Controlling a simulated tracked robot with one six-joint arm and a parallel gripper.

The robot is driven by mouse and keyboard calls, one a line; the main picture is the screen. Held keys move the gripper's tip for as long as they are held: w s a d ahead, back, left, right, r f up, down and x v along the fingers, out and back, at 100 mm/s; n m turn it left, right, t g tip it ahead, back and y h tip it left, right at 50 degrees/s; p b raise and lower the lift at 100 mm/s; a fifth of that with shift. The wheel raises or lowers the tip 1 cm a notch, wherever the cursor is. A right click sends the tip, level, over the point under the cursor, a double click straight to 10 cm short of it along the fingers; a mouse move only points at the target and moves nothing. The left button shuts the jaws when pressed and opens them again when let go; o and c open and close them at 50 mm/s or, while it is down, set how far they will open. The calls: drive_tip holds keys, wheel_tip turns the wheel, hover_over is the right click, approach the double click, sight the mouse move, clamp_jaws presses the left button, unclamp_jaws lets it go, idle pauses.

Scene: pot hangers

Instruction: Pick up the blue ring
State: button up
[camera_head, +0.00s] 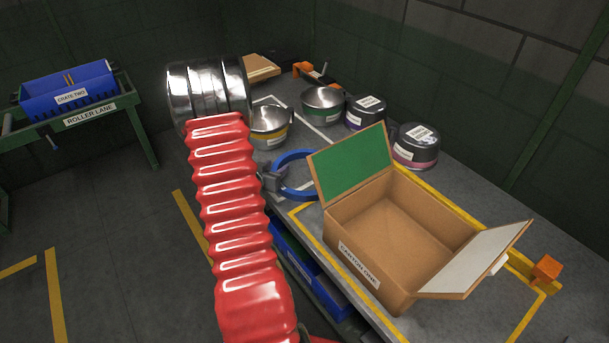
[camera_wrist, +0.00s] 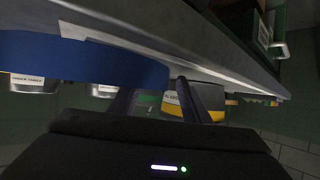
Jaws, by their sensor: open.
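The blue ring (camera_head: 296,193) lies by the left edge of the grey table, left of the open carton, in the head view. In the wrist view it is a wide blue band (camera_wrist: 75,58) across the upper left, its right end close to my fingertips. My gripper (camera_head: 273,181) is at the ring's left side, at the table's edge. In the wrist view its two dark fingers (camera_wrist: 153,92) are apart, and the ring's end covers part of the left finger. I cannot tell whether the ring's band is between the fingers. Nothing is clamped.
The open cardboard box, CARTON ONE (camera_head: 358,270), stands right of the ring with flaps spread. A blue crate (camera_head: 318,280) sits below the table edge.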

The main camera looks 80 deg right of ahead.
drive_tip(key=shift+c, duration=0.4)
clamp_jaws()
drive_tip(key=shift+r, duration=5)
